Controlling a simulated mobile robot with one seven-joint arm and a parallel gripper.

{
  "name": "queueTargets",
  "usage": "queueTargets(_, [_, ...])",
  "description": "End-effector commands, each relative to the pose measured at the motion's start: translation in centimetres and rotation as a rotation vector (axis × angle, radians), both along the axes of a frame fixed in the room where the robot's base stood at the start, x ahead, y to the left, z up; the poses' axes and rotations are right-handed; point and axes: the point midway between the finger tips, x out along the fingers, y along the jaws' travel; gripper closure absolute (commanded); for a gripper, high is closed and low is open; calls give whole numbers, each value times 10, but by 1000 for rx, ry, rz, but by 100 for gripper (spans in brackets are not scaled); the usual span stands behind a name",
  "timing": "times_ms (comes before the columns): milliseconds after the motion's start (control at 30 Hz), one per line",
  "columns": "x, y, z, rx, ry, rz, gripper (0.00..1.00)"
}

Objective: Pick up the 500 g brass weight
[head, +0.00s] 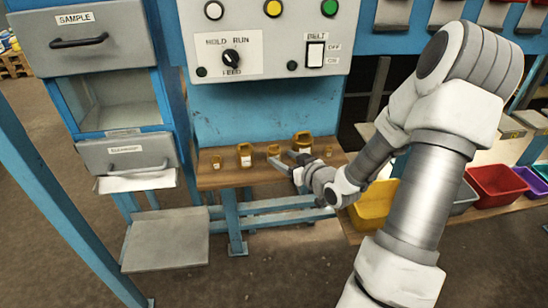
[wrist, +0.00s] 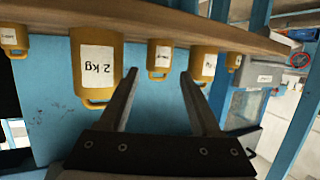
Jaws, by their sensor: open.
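Several brass weights stand in a row on a wooden shelf; the wrist view shows them upside down. The largest (head: 302,142) reads "2 kg" in the wrist view (wrist: 97,68). Left of it in the head view is a smaller weight (head: 273,150), also in the wrist view (wrist: 160,57), its label too small to read. Further left stand a mid-sized weight (head: 245,156) and a small one (head: 217,161); another small one (head: 328,151) is at the right. I cannot read which is 500 g. My gripper (wrist: 159,74) is open and empty, its fingers pointing toward the smaller weight beside the 2 kg one.
A control panel (head: 270,40) with buttons and a knob hangs above the shelf (head: 230,178). Grey drawers (head: 85,38) stand at the left. Yellow (head: 372,208) and red (head: 495,185) bins are at the right. The neighbouring weights stand close on both sides.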

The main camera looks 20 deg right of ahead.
Motion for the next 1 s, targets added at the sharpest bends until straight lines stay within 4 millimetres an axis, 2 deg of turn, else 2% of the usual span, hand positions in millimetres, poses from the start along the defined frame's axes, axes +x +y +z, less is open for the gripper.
queueTargets(33, [11,2,-5,2,0,2,35])
queueTargets(133, [27,3,-9,1,0,1,35])
queueTargets(433, [49,5,-16,0,1,0,35])
queueTargets(700, [85,8,-25,0,2,-1,35])
queueTargets(1000, [91,9,-26,-1,2,-1,35])
